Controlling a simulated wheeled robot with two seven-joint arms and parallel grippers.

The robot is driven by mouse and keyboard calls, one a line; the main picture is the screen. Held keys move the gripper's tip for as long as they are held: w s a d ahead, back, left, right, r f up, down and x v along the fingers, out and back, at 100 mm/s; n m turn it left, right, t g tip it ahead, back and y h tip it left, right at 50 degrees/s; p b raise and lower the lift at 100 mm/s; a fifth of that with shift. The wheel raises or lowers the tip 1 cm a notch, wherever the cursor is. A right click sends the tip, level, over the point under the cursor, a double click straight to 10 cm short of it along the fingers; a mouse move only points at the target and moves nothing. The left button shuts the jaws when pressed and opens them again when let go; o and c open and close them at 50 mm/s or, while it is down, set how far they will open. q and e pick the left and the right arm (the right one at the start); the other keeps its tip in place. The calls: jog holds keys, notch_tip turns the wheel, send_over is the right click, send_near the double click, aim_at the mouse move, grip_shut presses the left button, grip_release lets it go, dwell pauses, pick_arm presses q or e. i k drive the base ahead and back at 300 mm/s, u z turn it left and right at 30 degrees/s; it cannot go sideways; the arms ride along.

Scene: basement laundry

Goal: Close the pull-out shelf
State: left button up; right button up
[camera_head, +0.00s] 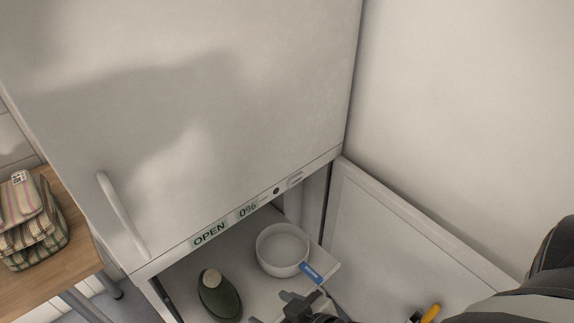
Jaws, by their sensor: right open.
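The pull-out shelf (258,284) is a pale panel low in the open lower compartment of a tall white cabinet (215,95). It carries a white bowl (283,247) and a dark green bottle (219,297) with a beige cap. A blue label (311,273) shows beside the bowl at the shelf's right side. My right gripper (283,308) is open at the bottom edge, in front of the shelf and partly cut off by the frame. I cannot tell whether it touches the shelf. My left gripper is not in view.
The lower door (400,240) stands open to the right. The upper door is shut, with a white handle (122,215). A strip below it reads "OPEN" and "0%". A wooden table (75,265) with folded striped cloth (32,222) stands left. A yellow-handled object (430,313) shows at bottom right.

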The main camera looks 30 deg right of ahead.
aim_at(232, 252)
jog(key=z, duration=2.4)
jog(key=k, duration=1)
jog(key=u, duration=1.55)
jog(key=i, duration=0.5)
jog(key=z, duration=0.05)
